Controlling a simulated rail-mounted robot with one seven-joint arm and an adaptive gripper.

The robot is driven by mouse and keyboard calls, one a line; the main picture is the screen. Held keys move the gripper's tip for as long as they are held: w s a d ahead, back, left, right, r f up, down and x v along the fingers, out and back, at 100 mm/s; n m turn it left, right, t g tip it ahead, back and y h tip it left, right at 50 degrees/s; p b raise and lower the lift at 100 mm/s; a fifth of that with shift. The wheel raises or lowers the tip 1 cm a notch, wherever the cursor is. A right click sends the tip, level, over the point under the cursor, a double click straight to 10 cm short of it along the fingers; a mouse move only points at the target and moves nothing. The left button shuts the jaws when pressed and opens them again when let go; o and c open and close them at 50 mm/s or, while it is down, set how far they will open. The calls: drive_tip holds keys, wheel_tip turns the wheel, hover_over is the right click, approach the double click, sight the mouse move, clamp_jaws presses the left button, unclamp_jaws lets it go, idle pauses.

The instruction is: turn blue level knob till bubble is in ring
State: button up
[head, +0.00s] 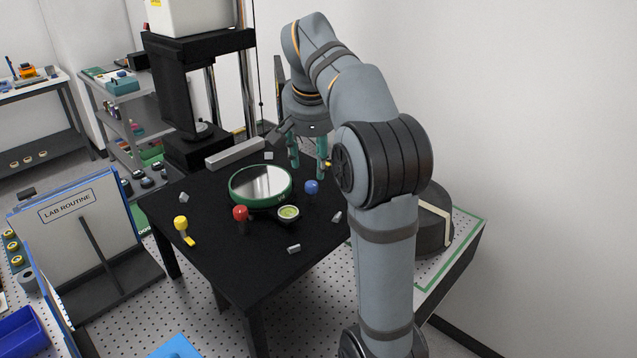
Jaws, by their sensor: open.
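The blue level knob (312,187) is a small round knob at the right of the green-rimmed round plate (260,184) on the black table. The level vial (288,212) is a small round greenish disc in a dark mount, in front of the plate. Its bubble and ring are too small to tell apart. My gripper (307,172) has teal fingers pointing down, spread apart, near and seemingly behind the blue knob. It holds nothing that I can see. Whether a fingertip touches the knob cannot be told.
A red knob (240,213) stands at the plate's front left. A yellow knob (181,223) stands at the table's left. A grey bar (233,153) lies behind the plate, near the black press-like stand (188,100). Small grey pieces lie about the black table (262,262).

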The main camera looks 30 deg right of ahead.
sight(311, 183)
drive_tip(key=x, duration=0.8)
drive_tip(key=shift+w+f+b, duration=0.1)
drive_tip(key=shift+f+b, duration=0.2)
drive_tip(key=shift+c, duration=0.4)
drive_tip(key=shift+r, duration=0.2)
clamp_jaws()
